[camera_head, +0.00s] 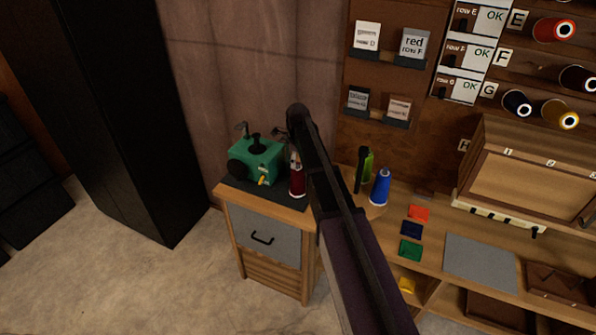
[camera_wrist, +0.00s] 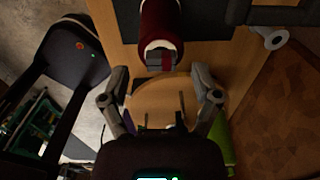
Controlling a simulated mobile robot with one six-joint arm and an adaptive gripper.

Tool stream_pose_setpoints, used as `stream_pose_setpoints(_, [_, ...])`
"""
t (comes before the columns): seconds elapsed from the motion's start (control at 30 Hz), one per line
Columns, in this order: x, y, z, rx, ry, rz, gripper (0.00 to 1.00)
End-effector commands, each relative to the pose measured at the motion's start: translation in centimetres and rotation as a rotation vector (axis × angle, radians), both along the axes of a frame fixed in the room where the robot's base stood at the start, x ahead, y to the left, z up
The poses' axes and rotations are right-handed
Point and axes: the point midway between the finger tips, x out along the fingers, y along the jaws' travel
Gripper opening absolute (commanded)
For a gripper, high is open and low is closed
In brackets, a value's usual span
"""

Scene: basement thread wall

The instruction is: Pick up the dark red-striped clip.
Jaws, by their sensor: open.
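My gripper (camera_wrist: 160,78) is open, its two fingers spread wide in the wrist view. A small dark block with a red mark (camera_wrist: 161,61), which looks like the red-striped clip, shows between and just beyond the fingertips. It sits at the pale end of a dark red spool (camera_wrist: 161,22); whether it is attached cannot be told. Nothing is seen held. In the head view my gripper (camera_head: 290,138) is above the small cabinet, next to the dark red spool (camera_head: 297,180). My arm hides part of this area, and I cannot make out the clip there.
A green machine (camera_head: 258,160) stands on the cabinet left of the spool. A blue bottle (camera_head: 380,187) and a green bottle (camera_head: 368,165) stand right of my arm. Coloured squares and a grey mat (camera_head: 480,262) lie on the bench. A spool rack (camera_head: 540,70) is at upper right.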

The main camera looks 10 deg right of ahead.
Motion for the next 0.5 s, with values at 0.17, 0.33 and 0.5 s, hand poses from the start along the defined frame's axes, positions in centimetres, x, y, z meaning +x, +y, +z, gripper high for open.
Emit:
stream_pose_setpoints(0.17, [0.01, 0.01, -1.25, -0.001, 0.001, 0.000, 0.80])
stream_pose_setpoints(0.33, [0.00, 0.01, -1.38, 0.000, 0.001, 0.001, 0.80])
stream_pose_setpoints(0.5, [0.01, 0.03, -1.32, 0.000, 0.001, 0.001, 0.80])
